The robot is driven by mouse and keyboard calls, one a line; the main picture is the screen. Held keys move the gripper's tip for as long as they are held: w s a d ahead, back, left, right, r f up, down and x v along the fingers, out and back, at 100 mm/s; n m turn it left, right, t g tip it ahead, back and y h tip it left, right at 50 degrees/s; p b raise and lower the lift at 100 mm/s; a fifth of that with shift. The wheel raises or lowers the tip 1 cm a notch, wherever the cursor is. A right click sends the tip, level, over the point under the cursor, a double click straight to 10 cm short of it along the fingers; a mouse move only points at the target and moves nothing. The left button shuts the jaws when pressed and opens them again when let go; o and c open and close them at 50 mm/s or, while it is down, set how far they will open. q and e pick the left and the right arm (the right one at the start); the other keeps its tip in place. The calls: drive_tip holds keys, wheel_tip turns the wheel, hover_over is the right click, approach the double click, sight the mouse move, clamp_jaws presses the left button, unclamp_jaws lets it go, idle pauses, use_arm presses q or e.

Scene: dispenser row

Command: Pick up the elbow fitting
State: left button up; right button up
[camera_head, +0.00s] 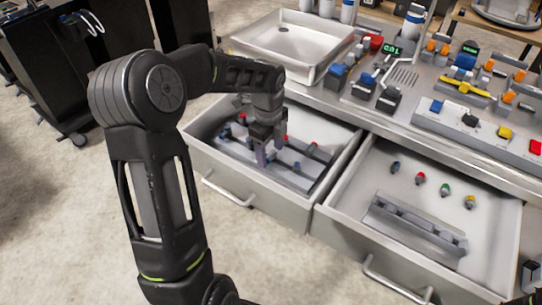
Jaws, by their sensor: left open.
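My left arm reaches over the open left drawer (232,186). My left gripper (264,158) points down into it, open, with its fingertips among the small parts there. Grey rails or racks (291,178) lie in this drawer, with small red and blue-tipped parts (297,166) along them. I cannot tell which part is the elbow fitting; it is too small or is hidden behind my gripper. Nothing shows clearly between the fingers. My right gripper is not in view.
The open right drawer (345,222) holds a grey rack (412,226) and several small coloured parts (444,190). An empty-looking metal tray (292,48) sits on the counter behind. Coloured blocks and a green-lit display (391,49) stand to its right. Drawer handles stick out in front.

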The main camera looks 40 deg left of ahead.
sight(270, 154)
use_arm(q)
drive_tip(key=shift+c, duration=0.5)
clamp_jaws()
idle(0.6)
wheel_tip(270, 154, up, 10)
idle(0.6)
idle(0.5)
